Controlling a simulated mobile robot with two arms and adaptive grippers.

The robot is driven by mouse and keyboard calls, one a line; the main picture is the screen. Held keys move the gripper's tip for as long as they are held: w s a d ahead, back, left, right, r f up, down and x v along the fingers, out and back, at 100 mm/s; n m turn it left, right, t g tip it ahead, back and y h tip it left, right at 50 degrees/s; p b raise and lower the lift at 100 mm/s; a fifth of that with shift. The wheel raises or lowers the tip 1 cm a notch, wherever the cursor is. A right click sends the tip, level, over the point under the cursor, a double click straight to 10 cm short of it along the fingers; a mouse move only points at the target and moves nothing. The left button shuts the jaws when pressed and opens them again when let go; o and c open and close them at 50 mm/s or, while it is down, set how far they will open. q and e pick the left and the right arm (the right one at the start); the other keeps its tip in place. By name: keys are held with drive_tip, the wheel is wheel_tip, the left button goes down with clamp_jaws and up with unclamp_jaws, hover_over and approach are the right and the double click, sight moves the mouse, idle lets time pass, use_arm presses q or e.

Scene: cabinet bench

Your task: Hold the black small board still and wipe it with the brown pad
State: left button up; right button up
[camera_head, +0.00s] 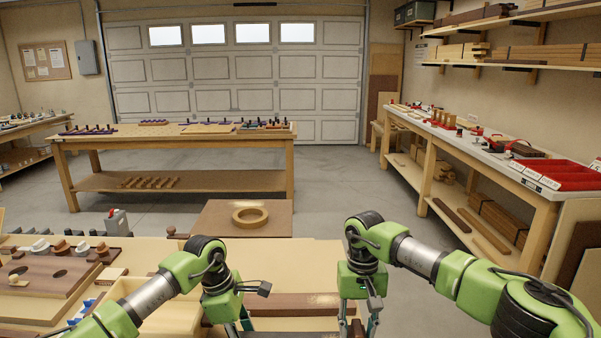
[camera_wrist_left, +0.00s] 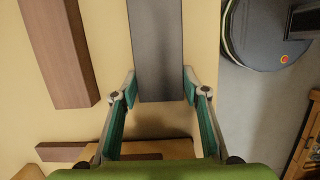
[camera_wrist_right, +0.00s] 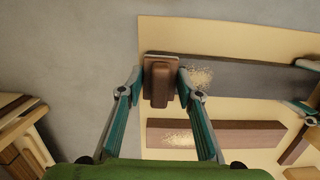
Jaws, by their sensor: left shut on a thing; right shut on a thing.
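The black small board (camera_wrist_left: 155,45) runs between the fingertips of my left gripper (camera_wrist_left: 158,85), which is shut on it near one end. In the right wrist view the black board (camera_wrist_right: 250,76) lies flat on the bench with a pale dust patch (camera_wrist_right: 200,77) on it. My right gripper (camera_wrist_right: 161,77) is shut on the brown pad (camera_wrist_right: 160,82). The pad is at the board's other end, beside the dust patch; whether it presses on the surface I cannot tell. In the head view the jaws are partly cut off at the bottom edge.
A brown board (camera_wrist_right: 220,134) with its own pale dust patch lies parallel to the black one. Another brown board (camera_wrist_left: 60,50) shows in the left wrist view. A tape ring (camera_head: 250,216) lies on a brown surface ahead. A wooden tray (camera_head: 170,310) stands by my left arm.

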sight(324, 333)
drive_tip(key=shift+a, duration=1.5)
drive_tip(key=shift+a+f, duration=0.1)
drive_tip(key=shift+a, duration=1.45)
drive_tip(key=shift+a, duration=2.8)
drive_tip(key=shift+d+f, duration=0.15)
drive_tip(key=shift+d, duration=1.95)
drive_tip(key=shift+d+r, duration=0.15)
drive_tip(key=shift+d, duration=1.75)
drive_tip(key=shift+d+r, duration=0.15)
drive_tip(key=shift+d, duration=1.75)
use_arm(q)
drive_tip(key=o, duration=1.1)
use_arm(e)
wheel_tip(324, 333, up, 11)
